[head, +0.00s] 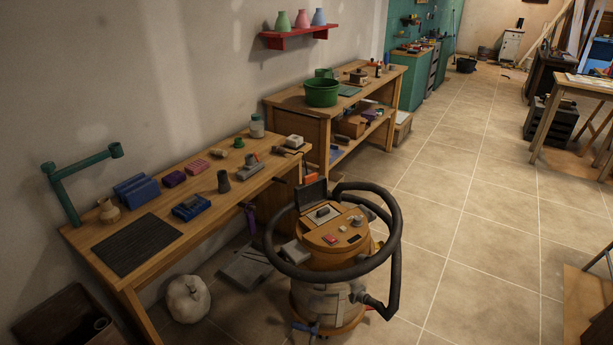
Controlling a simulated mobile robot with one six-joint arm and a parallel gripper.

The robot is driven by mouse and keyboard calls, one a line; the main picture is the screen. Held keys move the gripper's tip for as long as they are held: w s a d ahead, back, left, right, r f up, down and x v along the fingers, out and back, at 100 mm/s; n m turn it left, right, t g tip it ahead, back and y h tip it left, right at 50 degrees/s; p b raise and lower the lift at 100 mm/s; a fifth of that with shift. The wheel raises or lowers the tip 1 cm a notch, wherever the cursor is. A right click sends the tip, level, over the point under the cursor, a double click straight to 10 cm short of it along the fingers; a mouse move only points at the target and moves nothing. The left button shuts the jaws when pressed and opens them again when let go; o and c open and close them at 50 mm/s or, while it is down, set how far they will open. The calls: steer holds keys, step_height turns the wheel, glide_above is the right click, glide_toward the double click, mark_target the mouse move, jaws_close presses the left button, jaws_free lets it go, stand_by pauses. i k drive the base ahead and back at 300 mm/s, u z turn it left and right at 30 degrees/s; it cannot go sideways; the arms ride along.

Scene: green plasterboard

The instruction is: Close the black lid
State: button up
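A dark, flat black panel (312,194) stands upright at the back left of the round top of a barrel-like machine (326,306). It looks like the black lid, raised at the edge of a pale, box-like part (317,217) with a dark handle-like piece on it. Whether the panel is hinged there is too small to tell. A thick black hose (394,245) loops around the machine's top and passes close to the panel on the right. My gripper is not in view.
A wooden workbench (160,262) with many small items stands left of the machine along the wall. A second bench (290,101) with a green tub (321,92) stands behind. A white pumpkin-like object (187,299) lies on the floor.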

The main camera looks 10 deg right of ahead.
mark_target(313, 192)
steer(key=i, duration=0.45)
steer(key=z, duration=0.1)
steer(key=k, duration=1.3)
steer(key=z, duration=0.1)
steer(key=i, duration=0.85)
steer(key=u, duration=0.8)
steer(key=i, duration=0.95)
steer(key=u, duration=0.5)
